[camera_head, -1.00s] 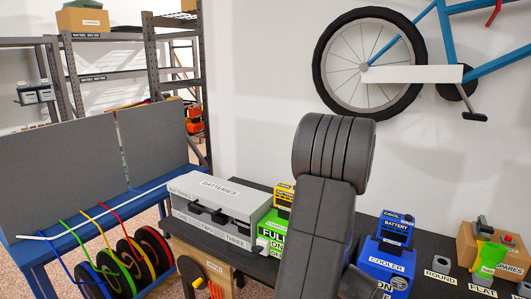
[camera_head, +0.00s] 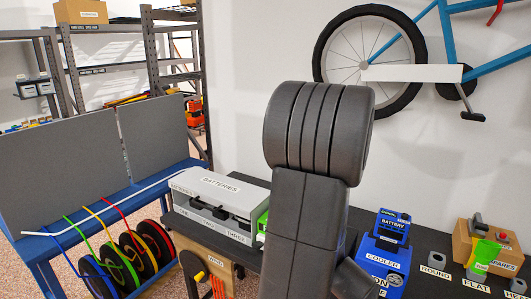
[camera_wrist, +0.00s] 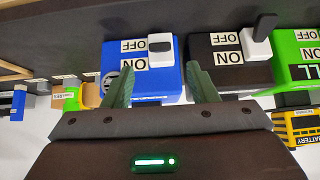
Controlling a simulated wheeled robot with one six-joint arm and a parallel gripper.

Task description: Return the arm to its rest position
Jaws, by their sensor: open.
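My arm (camera_head: 305,200) stands upright in the middle of the head view, its thick ribbed joint (camera_head: 318,130) in front of the white wall. My gripper does not show in the head view. In the wrist view my gripper (camera_wrist: 160,72) is open, with two greenish fingers spread apart and no object held between them. Beyond the fingers are a blue box (camera_wrist: 170,78) and a dark unit (camera_wrist: 228,65), both with ON and OFF labels and a switch. I cannot tell whether the fingers touch anything.
The dark bench holds a grey BATTERIES case (camera_head: 222,192), a blue COOLER box (camera_head: 383,262) and a SPARES box (camera_head: 507,262). My arm hides most of a green box (camera_head: 262,226). Left are a blue rack with coloured reels (camera_head: 155,240) and shelving. A bicycle (camera_head: 370,60) hangs above.

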